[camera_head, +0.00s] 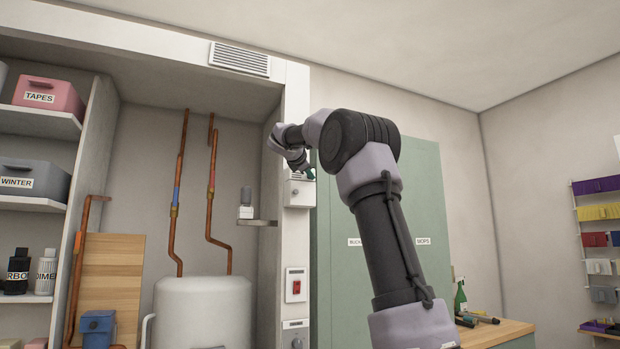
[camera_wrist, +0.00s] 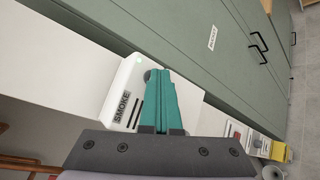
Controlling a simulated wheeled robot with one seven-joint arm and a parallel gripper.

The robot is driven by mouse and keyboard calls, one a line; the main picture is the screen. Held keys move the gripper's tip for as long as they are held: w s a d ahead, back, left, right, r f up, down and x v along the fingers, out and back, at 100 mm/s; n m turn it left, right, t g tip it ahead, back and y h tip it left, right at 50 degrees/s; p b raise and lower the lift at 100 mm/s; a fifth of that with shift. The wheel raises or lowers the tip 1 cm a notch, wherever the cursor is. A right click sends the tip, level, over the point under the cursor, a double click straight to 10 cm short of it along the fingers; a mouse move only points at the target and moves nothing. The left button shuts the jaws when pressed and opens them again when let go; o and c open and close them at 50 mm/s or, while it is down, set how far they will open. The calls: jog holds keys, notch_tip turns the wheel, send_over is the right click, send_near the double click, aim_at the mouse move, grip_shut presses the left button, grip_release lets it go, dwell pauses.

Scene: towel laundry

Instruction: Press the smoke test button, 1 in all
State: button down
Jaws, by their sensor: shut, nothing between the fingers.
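The smoke unit is a white box (camera_wrist: 118,92) with a SMOKE label (camera_wrist: 122,106), dark slots and a small green light, seen in the wrist view. It also shows as a small white box on the narrow wall post in the head view (camera_head: 300,193). A grey round button (camera_wrist: 147,76) on its face is partly hidden behind my fingertips. My gripper (camera_wrist: 158,72) has teal fingers, shut and empty, with their tips at the button. I cannot tell whether they touch it. In the head view my gripper (camera_head: 310,174) is at the top of the box.
A red switch (camera_head: 296,285) and another white wall unit (camera_head: 296,335) are lower on the same post. A green cabinet (camera_head: 428,190) stands right beside it. A small shelf (camera_head: 257,222) with a grey device is left of the post, above a white tank (camera_head: 203,310).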

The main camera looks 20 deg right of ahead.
jog(key=shift+s, duration=0.75)
jog(key=shift+s+d, duration=0.1)
jog(key=shift+s, duration=2.4)
jog(key=s+a+f+m+g+y, duration=0.1)
jog(key=s+a+f+m+y, duration=0.3)
jog(key=s+f, duration=0.7)
jog(key=s+a+f+m+g+y, duration=0.1)
jog(key=s+a+f+m+y, duration=0.3)
jog(key=s+a+f+m, duration=0.3)
jog(key=s+a+f+m+g+y, duration=0.2)
jog(key=s+a+f+m+y, duration=0.2)
jog(key=s+f+m, duration=0.5)
jog(key=s+a+f, duration=0.2)
jog(key=s+f, duration=0.5)
jog(key=f, duration=0.2)
jog(key=shift+s, duration=0.35)
